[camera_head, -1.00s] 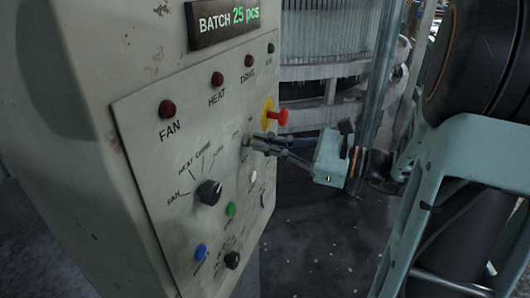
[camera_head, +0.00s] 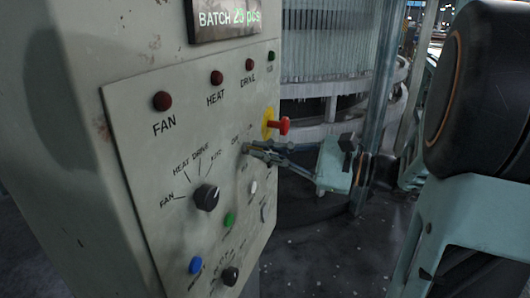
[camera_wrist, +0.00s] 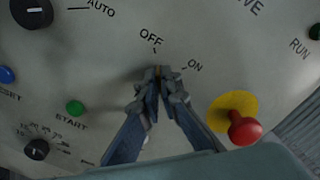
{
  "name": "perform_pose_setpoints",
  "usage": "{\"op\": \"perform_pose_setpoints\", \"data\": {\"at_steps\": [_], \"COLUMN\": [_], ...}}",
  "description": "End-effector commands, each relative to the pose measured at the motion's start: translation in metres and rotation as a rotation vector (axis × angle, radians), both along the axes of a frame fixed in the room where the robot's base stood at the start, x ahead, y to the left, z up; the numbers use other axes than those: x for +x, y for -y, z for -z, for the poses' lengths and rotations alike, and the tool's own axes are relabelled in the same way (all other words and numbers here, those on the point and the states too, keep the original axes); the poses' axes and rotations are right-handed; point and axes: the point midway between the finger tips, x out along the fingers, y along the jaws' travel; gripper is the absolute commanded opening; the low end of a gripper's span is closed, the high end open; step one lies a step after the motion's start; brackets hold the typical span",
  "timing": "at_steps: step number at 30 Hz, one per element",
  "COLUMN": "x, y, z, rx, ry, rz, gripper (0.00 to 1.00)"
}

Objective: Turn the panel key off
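The grey control panel (camera_head: 150,110) shows in the head view, with my gripper (camera_head: 250,149) reaching its face from the right, left of the red mushroom button. In the wrist view my gripper (camera_wrist: 158,84) has its fingertips together at the panel, just below the OFF and ON labels. A thin brass-coloured sliver of the panel key (camera_wrist: 157,71) shows between the fingertips, roughly in line with the OFF mark. The fingers hide most of the key, so its exact angle is hard to tell.
A red mushroom button (camera_wrist: 243,128) on a yellow disc sits close to the right finger. A green START button (camera_wrist: 75,108) and a black mode knob (camera_head: 206,197) are also on the panel. Glass tubes (camera_head: 325,45) stand behind. Dark floor lies to the right.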

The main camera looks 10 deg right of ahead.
Motion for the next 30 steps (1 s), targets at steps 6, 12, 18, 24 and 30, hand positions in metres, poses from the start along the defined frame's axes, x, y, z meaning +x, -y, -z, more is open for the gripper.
{"op": "perform_pose_setpoints", "data": {"at_steps": [6,12,18,24,30], "x": [0.000,0.000,0.000,-0.010,-0.034], "y": [0.000,0.000,0.000,0.015,0.050], "z": [0.000,0.000,0.000,0.000,0.000], "rx": [-0.001,-0.001,-0.001,-0.001,-0.001], "ry": [0.000,0.000,0.000,0.000,-0.001], "rz": [0.001,0.001,0.001,0.004,0.006], "gripper": [0.06,0.22,0.22,0.22,0.22]}}
